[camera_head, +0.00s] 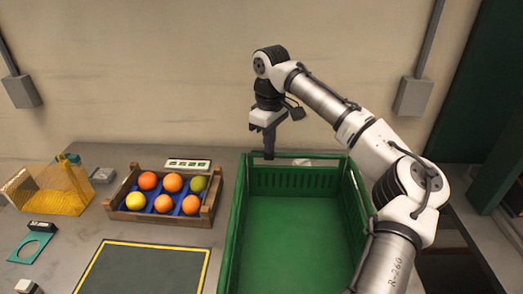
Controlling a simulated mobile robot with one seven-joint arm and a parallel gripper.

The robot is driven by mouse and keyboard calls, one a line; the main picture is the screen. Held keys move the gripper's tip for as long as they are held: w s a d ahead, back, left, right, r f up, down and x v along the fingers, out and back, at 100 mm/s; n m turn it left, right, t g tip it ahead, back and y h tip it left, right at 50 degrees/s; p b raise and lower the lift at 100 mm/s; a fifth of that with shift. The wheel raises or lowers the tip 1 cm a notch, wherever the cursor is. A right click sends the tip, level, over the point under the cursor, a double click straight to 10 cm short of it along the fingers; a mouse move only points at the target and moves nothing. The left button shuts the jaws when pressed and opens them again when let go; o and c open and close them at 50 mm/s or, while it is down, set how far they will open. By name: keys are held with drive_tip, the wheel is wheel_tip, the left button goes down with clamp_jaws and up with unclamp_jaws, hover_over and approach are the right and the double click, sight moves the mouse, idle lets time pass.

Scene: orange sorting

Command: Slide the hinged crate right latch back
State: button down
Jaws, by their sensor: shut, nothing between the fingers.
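The green crate (239,222) stands in the middle of the work surface, open at the top, and its inside looks empty. My gripper (268,155) points straight down at the crate's far rim, left of the rim's middle. Its fingers are shut with nothing between them. The fingertips overlap the rim in the picture; I cannot tell whether they touch it. A pale piece (300,161) shows behind the far rim, right of the gripper. I cannot clearly make out the right latch. My arm covers part of the crate's right side.
A wooden tray (165,217) with several oranges, a yellow fruit and a green one stands left of the crate. The wall is close behind.

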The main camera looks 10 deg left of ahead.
drive_tip(key=shift+w+d+f+p, duration=0.1)
drive_tip(key=shift+w+d+p, duration=0.05)
drive_tip(key=shift+d+p, duration=0.6)
idle(1.2)
drive_tip(key=shift+a+r, duration=0.1)
drive_tip(key=shift+r, duration=3.45)
